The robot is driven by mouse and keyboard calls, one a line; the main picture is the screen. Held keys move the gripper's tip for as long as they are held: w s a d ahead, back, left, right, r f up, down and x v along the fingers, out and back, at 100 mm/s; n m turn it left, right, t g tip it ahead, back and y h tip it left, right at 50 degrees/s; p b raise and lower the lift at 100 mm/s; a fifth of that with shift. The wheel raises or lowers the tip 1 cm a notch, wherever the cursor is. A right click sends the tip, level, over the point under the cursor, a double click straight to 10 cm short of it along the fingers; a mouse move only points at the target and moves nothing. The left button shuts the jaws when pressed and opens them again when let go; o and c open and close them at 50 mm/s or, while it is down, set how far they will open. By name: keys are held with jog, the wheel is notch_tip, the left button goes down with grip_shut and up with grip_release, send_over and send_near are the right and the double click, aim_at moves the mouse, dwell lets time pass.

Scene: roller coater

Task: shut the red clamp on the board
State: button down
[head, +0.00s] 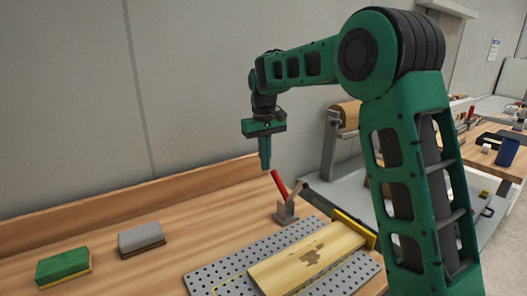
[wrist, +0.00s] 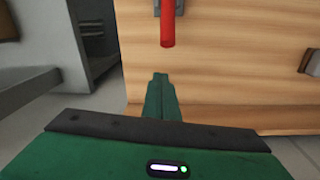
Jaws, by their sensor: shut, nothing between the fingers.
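The clamp (head: 286,208) stands on the bench at the back end of a perforated plate. Its red handle (head: 279,184) is raised and tilts up to the left. A wooden board (head: 308,258) with a dark stain lies on the plate in front of the clamp. My gripper (head: 265,166) is shut and empty, pointing down, above and just left of the handle's tip, apart from it. In the wrist view the red handle (wrist: 167,25) shows at the top, beyond the shut fingertips (wrist: 160,76). Most of the clamp is cut off there.
The perforated plate (head: 213,277) lies on the wooden bench (head: 130,225). A green block (head: 63,266) and a grey block (head: 141,238) lie to the left. A yellow-edged bar (head: 354,228) stands behind the board. My arm covers the right side.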

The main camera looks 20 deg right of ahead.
jog(key=shift+s+d+r, duration=0.1)
jog(key=shift+s+r, duration=0.25)
jog(key=shift+s, duration=0.45)
jog(key=shift+s+d+r, duration=0.1)
jog(key=shift+s+r, duration=0.25)
jog(key=shift+s, duration=0.4)
